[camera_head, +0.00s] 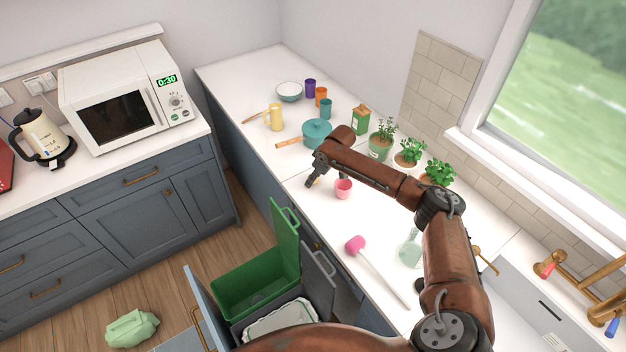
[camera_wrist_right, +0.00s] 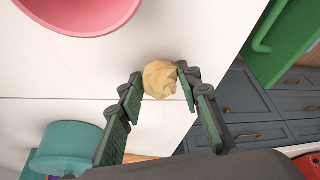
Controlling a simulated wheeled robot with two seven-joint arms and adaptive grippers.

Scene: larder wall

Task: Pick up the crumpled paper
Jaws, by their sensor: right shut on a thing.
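The crumpled paper (camera_wrist_right: 160,82) is a small tan, faceted ball between the two fingertips of my right gripper (camera_wrist_right: 161,77) in the right wrist view. The gripper is shut on it. In the head view my right gripper (camera_head: 313,181) points down over the white counter, left of a pink cup (camera_head: 343,189); only a small speck of the paper shows there. I cannot tell whether the paper touches the counter. My left gripper is not in view.
A teal pot (camera_head: 317,131) stands behind the gripper, with potted herbs (camera_head: 381,142) to the right. A green bag (camera_head: 131,328) lies on the floor.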

